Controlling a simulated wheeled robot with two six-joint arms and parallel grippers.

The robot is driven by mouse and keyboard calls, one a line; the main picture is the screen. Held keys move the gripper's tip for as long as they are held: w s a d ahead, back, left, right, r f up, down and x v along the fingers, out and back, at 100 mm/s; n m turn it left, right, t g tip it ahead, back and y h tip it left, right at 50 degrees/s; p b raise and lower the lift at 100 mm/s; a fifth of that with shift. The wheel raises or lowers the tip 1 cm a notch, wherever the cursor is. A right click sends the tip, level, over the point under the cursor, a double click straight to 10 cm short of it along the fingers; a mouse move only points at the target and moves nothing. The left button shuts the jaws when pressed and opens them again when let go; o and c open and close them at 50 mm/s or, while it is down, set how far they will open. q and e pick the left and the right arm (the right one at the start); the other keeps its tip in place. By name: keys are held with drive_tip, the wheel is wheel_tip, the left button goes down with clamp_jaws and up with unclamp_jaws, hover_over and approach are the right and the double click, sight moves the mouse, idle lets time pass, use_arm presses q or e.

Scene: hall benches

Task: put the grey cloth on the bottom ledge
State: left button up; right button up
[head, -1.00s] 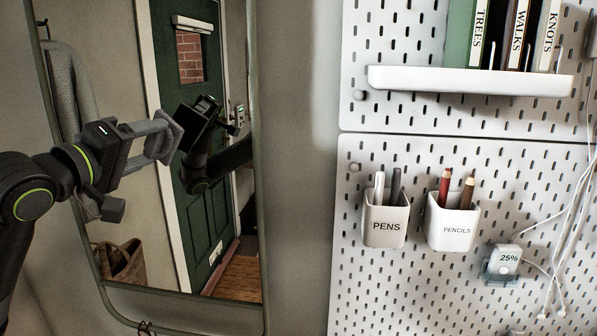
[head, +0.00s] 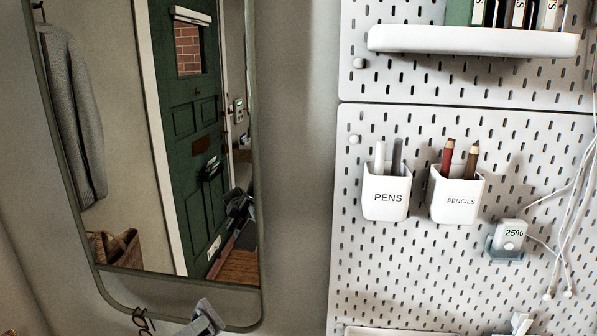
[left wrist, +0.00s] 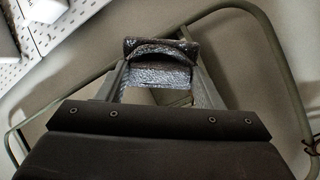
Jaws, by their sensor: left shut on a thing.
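My left gripper (head: 206,318) shows at the bottom edge of the head view, in front of the mirror's lower frame; only its tip is in the picture. In the left wrist view it is shut on a grey, textured bundle, the grey cloth (left wrist: 160,76), held between the fingers. The cloth cannot be told apart clearly in the head view. A white ledge (head: 395,331), low on the pegboard, is cut off by the bottom edge of the head view, to the right of the gripper. My right gripper is not in view.
A tall mirror (head: 128,285) hangs on the left, with glasses (head: 143,320) near its lower edge. The pegboard (head: 420,265) holds an upper shelf (head: 470,41), a PENS cup (head: 386,198), a PENCILS cup (head: 457,200), a 25% device (head: 510,236) and hanging white cables (head: 572,225).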

use_arm(q)
drive_tip(key=s+a+f+n+t+y+b, duration=0.1)
drive_tip(key=s+f+y, duration=0.1)
drive_tip(key=s+f, duration=0.4)
drive_tip(key=shift+s+a+n, duration=0.15)
drive_tip(key=shift+s+n, duration=0.15)
drive_tip(key=shift+w+f, duration=0.1)
